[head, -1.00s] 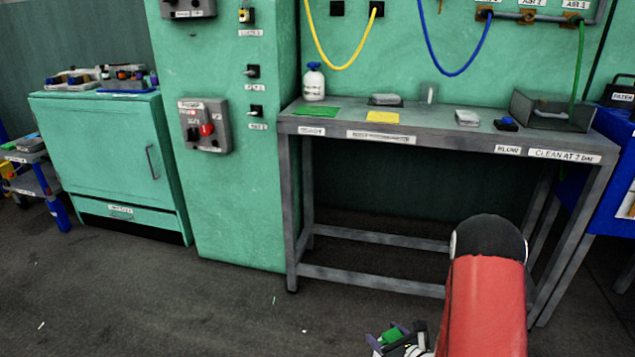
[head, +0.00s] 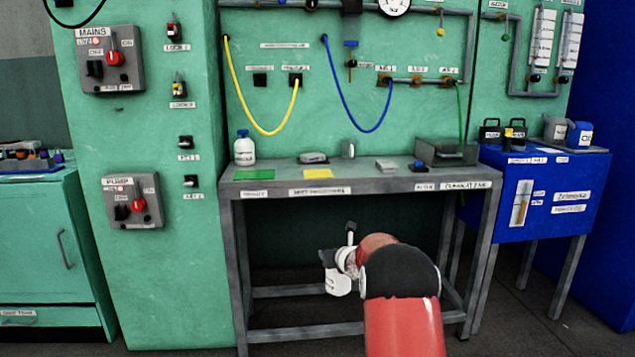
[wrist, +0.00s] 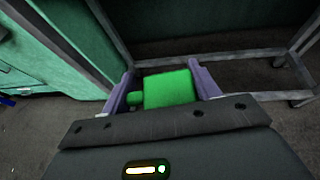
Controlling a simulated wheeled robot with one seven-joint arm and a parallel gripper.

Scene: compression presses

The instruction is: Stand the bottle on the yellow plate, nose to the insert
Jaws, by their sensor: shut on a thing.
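My gripper (wrist: 164,80) is shut on a green bottle (wrist: 168,89), which lies sideways between the purple fingers in the wrist view. Its narrow nose (wrist: 134,98) points to the left finger. In the head view my gripper (head: 328,258) is in front of the bench, lower in the picture than its top; the green bottle cannot be made out there. The yellow plate (head: 318,173) lies flat and bare near the bench's front edge. I cannot tell which thing is the insert; a low grey piece (head: 314,158) sits just behind the plate.
The bench (head: 375,184) also bears a green plate (head: 254,175), a white bottle with a blue cap (head: 244,149), a small upright grey block (head: 348,149) and a grey tray (head: 440,155). Its legs and lower rails are close to my gripper. Hoses hang behind.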

